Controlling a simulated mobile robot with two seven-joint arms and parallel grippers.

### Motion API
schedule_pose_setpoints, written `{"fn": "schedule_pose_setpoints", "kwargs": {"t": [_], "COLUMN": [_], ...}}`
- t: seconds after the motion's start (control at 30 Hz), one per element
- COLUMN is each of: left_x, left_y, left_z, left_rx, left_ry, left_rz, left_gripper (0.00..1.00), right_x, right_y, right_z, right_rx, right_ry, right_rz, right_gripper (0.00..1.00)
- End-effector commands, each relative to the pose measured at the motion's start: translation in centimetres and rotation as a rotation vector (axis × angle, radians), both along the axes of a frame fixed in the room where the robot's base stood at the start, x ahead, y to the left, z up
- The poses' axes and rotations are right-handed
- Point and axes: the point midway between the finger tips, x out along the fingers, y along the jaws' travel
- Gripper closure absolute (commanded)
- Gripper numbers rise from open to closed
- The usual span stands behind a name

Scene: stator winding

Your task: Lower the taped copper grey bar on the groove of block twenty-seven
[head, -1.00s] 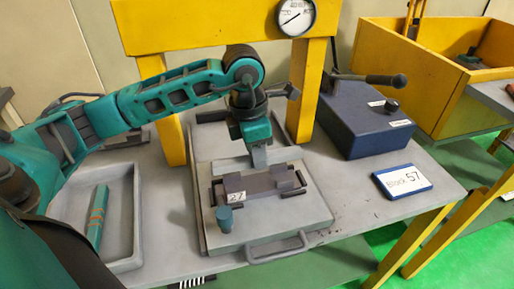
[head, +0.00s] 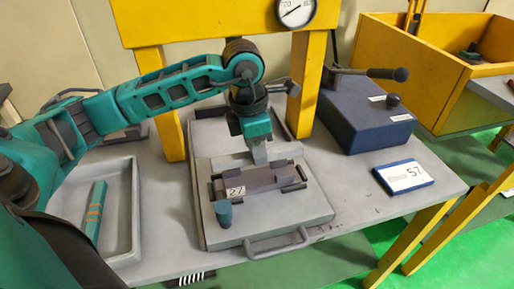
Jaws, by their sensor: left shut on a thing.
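Block twenty-seven (head: 236,191), dark grey-brown with a white "27" label, lies on a light grey plate in the middle of the table. My left gripper (head: 259,157) points down at the back edge of the block. It is shut on a grey bar (head: 268,178), which appears to lie lengthwise along the top of the block. No copper tape can be made out on it, and whether it touches the groove floor cannot be told. My right gripper is out of view.
A grey tray (head: 127,245) at left holds a teal bar (head: 95,211) with copper bands. A teal peg (head: 223,214) stands on the plate's front left. A yellow frame (head: 160,112) with a gauge, a blue lever box (head: 365,120) and a "57" sign (head: 404,177) stand nearby.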

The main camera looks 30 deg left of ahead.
Motion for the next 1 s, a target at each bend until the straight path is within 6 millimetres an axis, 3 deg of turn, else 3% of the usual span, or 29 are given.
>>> {"fn": "schedule_pose_setpoints", "kwargs": {"t": [1.0], "left_x": [0.1], "left_y": [0.0], "left_z": [-3.3], "left_rx": [-0.001], "left_ry": [-0.002], "left_rz": [0.001], "left_gripper": [1.0], "right_x": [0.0], "right_y": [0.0], "right_z": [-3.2], "right_rx": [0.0], "right_ry": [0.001], "right_rz": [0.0], "right_gripper": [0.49]}}
